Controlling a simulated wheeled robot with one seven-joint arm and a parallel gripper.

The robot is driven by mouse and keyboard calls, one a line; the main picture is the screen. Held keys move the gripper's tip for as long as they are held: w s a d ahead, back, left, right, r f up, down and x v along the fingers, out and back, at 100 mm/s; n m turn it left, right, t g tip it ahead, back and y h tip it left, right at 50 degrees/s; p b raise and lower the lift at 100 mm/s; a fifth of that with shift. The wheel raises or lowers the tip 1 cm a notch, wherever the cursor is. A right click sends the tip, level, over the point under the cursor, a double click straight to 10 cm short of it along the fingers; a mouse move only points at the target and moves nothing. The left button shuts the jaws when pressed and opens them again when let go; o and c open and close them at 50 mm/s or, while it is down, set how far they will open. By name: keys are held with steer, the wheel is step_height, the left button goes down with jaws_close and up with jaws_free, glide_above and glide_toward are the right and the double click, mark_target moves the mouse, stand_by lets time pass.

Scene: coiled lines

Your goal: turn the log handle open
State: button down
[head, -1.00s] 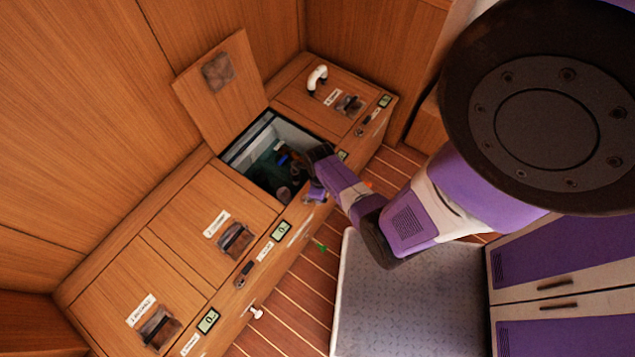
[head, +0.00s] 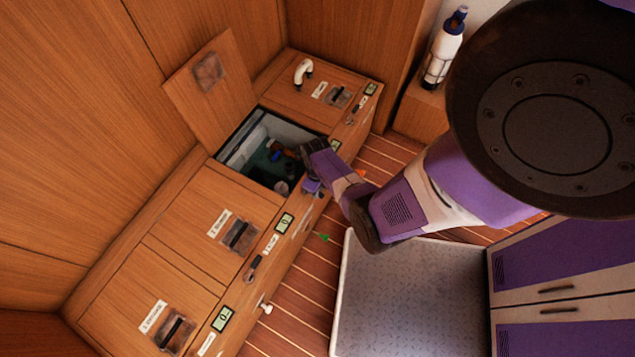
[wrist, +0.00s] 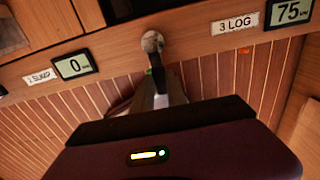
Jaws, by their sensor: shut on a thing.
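The log handle (wrist: 152,42) shows in the wrist view as a worn, rounded pivot on the wooden front edge, left of the "3 LOG" label (wrist: 234,24). My gripper (wrist: 160,88) is shut on the handle, whose lower part is mostly hidden between the fingers. In the head view my gripper (head: 308,150) is at the front edge of the bench beside the open locker, and my own arm hides the handle there. A display reading 75 (wrist: 290,11) is right of the label.
An open locker (head: 232,150) with its lid (head: 212,95) raised holds dark items. Closed lids with latches lie on either side. Another display reads 0 (wrist: 75,66). A white handle (head: 265,307) sticks out lower on the front. A bottle (head: 443,50) stands at the back right.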

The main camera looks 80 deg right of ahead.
steer(key=c, duration=1.3)
jaws_free()
steer(key=shift+r, duration=0.1)
step_height(320, 180, up, 8)
steer(key=shift+f+p, duration=0.2)
steer(key=shift+p, duration=1.05)
